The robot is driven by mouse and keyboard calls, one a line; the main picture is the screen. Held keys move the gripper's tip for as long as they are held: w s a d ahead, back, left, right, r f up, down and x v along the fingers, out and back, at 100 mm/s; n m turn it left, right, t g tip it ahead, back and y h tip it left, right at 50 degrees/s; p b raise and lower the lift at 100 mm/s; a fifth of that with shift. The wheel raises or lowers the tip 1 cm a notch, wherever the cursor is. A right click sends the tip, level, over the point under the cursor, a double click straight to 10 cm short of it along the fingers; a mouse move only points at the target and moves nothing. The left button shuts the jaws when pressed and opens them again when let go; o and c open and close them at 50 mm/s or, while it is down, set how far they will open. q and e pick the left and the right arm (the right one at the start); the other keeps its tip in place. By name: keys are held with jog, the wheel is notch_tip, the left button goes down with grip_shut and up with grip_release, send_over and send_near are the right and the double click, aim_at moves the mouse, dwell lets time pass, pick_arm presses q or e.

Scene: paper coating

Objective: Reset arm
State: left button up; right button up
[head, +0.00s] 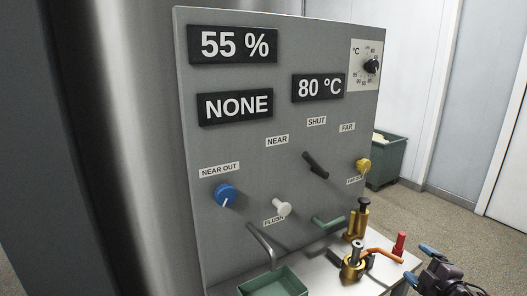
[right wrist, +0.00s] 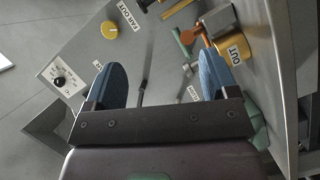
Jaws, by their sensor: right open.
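My right gripper (head: 421,265) is at the lower right of the head view, its two blue-tipped fingers apart. In the right wrist view the same gripper (right wrist: 162,76) is open, with nothing held between its fingers. In the head view it is just right of an orange-handled lever (head: 384,254) and a red-topped post (head: 399,244); whether it touches either I cannot tell. My left gripper is in neither view.
A grey panel (head: 240,130) carries displays reading 55 %, NONE and 80 °C, a blue knob (head: 225,195), a yellow knob (head: 363,166) and a black lever (head: 316,165). Brass valves (head: 353,265) and a green tray (head: 272,284) stand below. A green bin (head: 386,160) is behind.

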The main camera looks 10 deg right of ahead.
jog(key=s+a+f+m+g, duration=0.2)
jog(key=s+a+f+m, duration=0.4)
jog(key=s+a+f, duration=0.3)
jog(key=s+a+f+m+g+y, duration=0.1)
jog(key=s+a+f+m+g, duration=0.2)
jog(key=s+a+f, duration=0.6)
jog(key=s+a+m, duration=0.2)
jog(key=s+a, duration=0.1)
jog(key=a, duration=0.4)
jog(key=shift+s+f+m+g, duration=0.15)
jog(key=shift+m+g, duration=0.15)
jog(key=shift+m, duration=0.1)
